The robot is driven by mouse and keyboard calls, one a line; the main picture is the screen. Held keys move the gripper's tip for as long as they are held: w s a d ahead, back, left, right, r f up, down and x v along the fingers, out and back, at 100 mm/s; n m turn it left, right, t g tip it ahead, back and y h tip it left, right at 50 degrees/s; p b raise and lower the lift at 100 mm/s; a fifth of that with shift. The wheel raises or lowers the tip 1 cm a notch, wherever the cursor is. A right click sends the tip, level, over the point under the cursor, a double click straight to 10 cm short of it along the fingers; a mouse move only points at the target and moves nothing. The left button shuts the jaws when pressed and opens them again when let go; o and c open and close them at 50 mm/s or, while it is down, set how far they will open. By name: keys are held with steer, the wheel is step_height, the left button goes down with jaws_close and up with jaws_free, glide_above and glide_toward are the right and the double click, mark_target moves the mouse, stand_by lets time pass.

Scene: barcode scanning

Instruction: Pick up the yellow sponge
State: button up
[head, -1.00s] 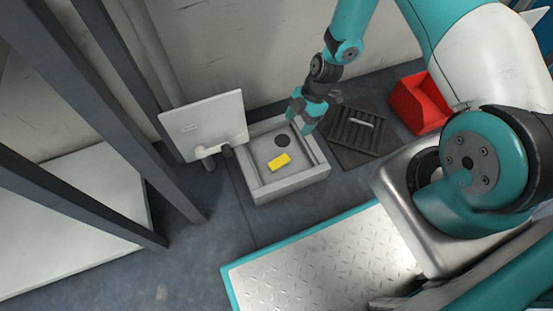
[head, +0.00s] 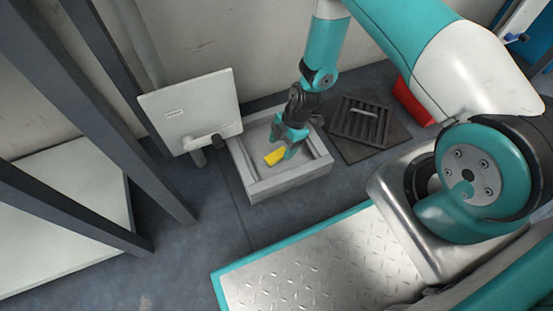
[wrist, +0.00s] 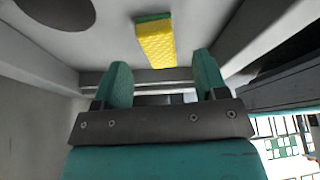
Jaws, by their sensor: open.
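The yellow sponge (head: 274,157) lies on the floor of a grey open box (head: 283,187). In the wrist view the sponge (wrist: 157,44) shows yellow with a green layer along one edge, beyond the fingertips and between their lines. My gripper (head: 285,146) is over the box and partly covers the sponge's right side in the head view. In the wrist view my gripper (wrist: 162,72) has its two teal fingers apart with nothing between them. The sponge appears clear of both fingers there.
The box walls surround the sponge and my gripper. A white panel (head: 190,112) with a pipe stands at the box's left. A dark ribbed tray (head: 359,122) lies right of the box, with a red bin (head: 411,100) beyond it.

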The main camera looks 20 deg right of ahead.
mark_target(279, 153)
steer(key=b+x, duration=0.1)
steer(key=x, duration=0.2)
steer(key=shift+f+b, duration=0.1)
steer(key=shift+b, duration=0.25)
steer(key=c, duration=1)
